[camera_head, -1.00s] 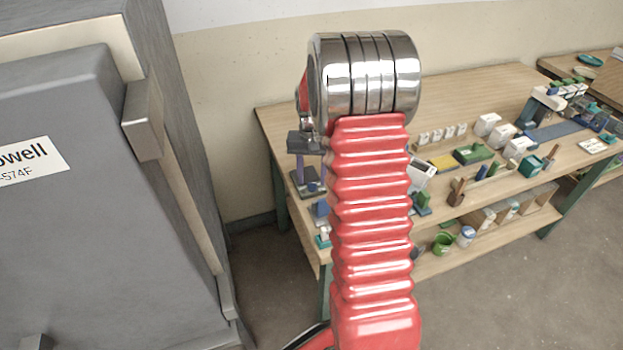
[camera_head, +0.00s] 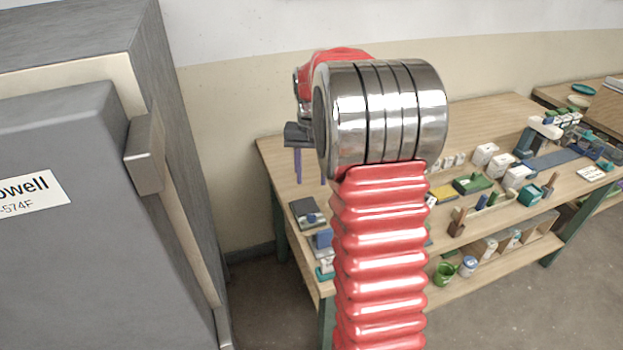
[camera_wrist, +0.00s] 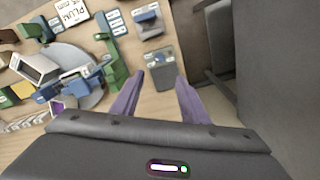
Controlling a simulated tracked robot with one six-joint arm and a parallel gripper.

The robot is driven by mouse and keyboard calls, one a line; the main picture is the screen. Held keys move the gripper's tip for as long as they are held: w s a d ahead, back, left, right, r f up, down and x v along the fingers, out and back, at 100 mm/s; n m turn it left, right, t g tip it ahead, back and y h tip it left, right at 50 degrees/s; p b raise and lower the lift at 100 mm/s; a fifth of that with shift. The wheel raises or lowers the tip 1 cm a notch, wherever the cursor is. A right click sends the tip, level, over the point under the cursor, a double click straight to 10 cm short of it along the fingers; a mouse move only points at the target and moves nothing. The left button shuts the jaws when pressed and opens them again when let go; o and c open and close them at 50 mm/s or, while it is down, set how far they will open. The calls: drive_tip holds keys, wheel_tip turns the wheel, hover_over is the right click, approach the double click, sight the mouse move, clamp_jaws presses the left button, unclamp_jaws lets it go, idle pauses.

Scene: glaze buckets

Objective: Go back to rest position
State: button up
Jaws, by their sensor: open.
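My gripper (camera_head: 311,167) hangs fingers-down in the head view, left of my red arm and above the left end of the wooden workbench (camera_head: 268,150). Its two purple fingers stand apart with nothing between them. In the wrist view the open fingers (camera_wrist: 158,96) point toward the bench top. A dark grey item with a light panel (camera_wrist: 160,66) lies just beyond the fingertips, apart from them. My arm hides the middle of the bench in the head view.
A tall grey kiln-like cabinet (camera_head: 80,240) with a latch block (camera_head: 145,155) stands close on the left. The bench holds several small items, including a green tray (camera_head: 474,184). A green bucket (camera_head: 445,273) and a white-blue bucket (camera_head: 467,266) stand on the lower shelf. Floor at right is clear.

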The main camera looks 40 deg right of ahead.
idle(0.5)
drive_tip(key=s+a+r+n+t, duration=0.2)
drive_tip(key=s+a+r+n, duration=0.2)
drive_tip(key=s+a, duration=0.7)
drive_tip(key=s+a+r+n+t, duration=0.3)
drive_tip(key=s+a+r+n, duration=0.1)
drive_tip(key=s+a, duration=0.7)
drive_tip(key=shift+s+a+r+t, duration=0.3)
drive_tip(key=shift+s+a, duration=0.1)
drive_tip(key=shift+a, duration=1.3)
